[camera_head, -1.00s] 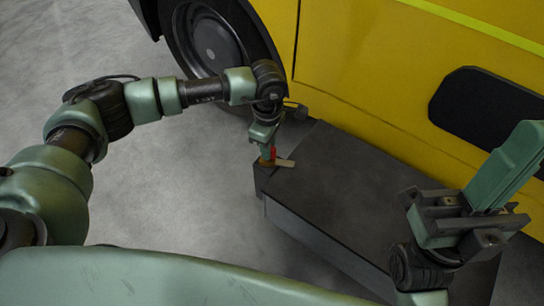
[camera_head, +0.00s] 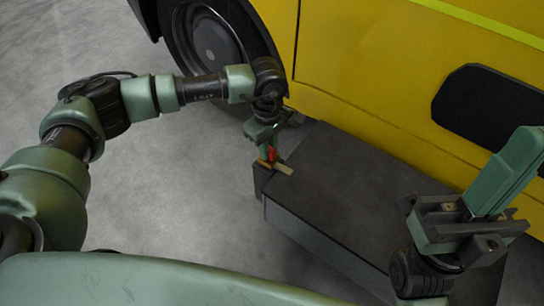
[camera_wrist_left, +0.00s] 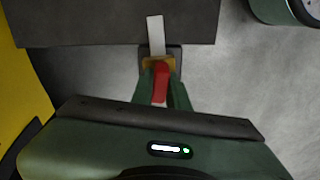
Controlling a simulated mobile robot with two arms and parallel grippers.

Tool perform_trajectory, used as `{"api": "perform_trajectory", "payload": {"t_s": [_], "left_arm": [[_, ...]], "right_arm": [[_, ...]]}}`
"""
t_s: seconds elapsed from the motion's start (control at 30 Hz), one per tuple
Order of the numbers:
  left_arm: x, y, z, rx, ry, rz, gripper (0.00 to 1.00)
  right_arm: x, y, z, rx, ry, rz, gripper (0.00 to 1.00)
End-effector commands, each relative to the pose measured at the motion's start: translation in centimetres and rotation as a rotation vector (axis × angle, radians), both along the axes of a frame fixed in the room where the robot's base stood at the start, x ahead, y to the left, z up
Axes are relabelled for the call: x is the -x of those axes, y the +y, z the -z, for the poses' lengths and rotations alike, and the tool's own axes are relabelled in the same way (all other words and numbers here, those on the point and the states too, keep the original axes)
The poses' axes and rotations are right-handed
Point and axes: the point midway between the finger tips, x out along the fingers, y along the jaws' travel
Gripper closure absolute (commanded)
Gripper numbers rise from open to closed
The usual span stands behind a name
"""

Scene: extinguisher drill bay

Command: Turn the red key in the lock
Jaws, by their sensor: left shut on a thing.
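The red key (camera_head: 271,153) stands in the lock (camera_head: 264,165), a small brass-coloured piece at the near left corner of the dark box. My left gripper (camera_head: 268,151) is shut on the red key from above. In the left wrist view the red key (camera_wrist_left: 160,84) sits between the green fingers, over the brass lock (camera_wrist_left: 158,63). A pale flat strip (camera_wrist_left: 155,35) sticks out from the lock over the box. The key's tip is hidden. My right gripper (camera_head: 468,222) is far off at the lower right, its finger gap unclear.
The long dark box (camera_head: 350,195) stands on the grey concrete floor (camera_head: 190,215), beside a yellow vehicle (camera_head: 380,75) with a black wheel (camera_head: 210,42). The vehicle's side is close behind my left gripper. The floor left of the box is clear.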

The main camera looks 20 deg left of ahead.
Motion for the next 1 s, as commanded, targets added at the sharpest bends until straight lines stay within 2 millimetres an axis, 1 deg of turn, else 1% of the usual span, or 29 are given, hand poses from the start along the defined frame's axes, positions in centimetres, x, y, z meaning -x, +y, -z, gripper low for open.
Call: {"api": "perform_trajectory", "payload": {"t_s": [0.03, 0.07, 0.1, 0.13, 0.17, 0.5, 0.57, 0.67, 1.0], "left_arm": [[0.0, 0.0, 0.2, 0.000, -0.001, 0.032, 1.00], [0.0, 0.0, 0.2, 0.000, -0.001, 0.063, 0.82], [0.0, 0.0, 0.0, 0.000, 0.000, 0.057, 0.71], [0.0, 0.0, 0.0, 0.000, 0.000, 0.056, 0.62], [0.0, 0.0, 0.0, 0.000, 0.000, 0.056, 0.59], [0.0, 0.0, 0.0, 0.000, 0.000, 0.054, 0.59], [0.0, 0.0, -0.3, 0.001, -0.001, 0.054, 0.59], [0.0, 0.0, -1.3, 0.000, -0.001, 0.054, 0.59], [-0.1, 0.0, -6.9, 0.001, -0.003, 0.056, 0.59]], "right_arm": [[0.0, 0.0, 0.4, 0.000, 0.000, 0.000, 1.00], [0.0, 0.0, 0.3, 0.000, -0.008, 0.001, 1.00], [0.0, 0.0, -0.1, 0.000, -0.016, 0.001, 1.00], [0.0, 0.0, -0.3, 0.000, -0.021, 0.001, 1.00], [0.0, 0.0, -0.3, 0.000, -0.023, 0.001, 1.00], [0.1, 0.0, -0.2, 0.000, -0.018, 0.001, 1.00], [0.1, 0.0, -0.3, 0.000, -0.015, 0.000, 1.00], [0.0, 0.0, -0.6, 0.000, -0.008, 0.001, 1.00], [0.0, 0.0, -2.3, -0.001, 0.002, -0.001, 1.00]]}}
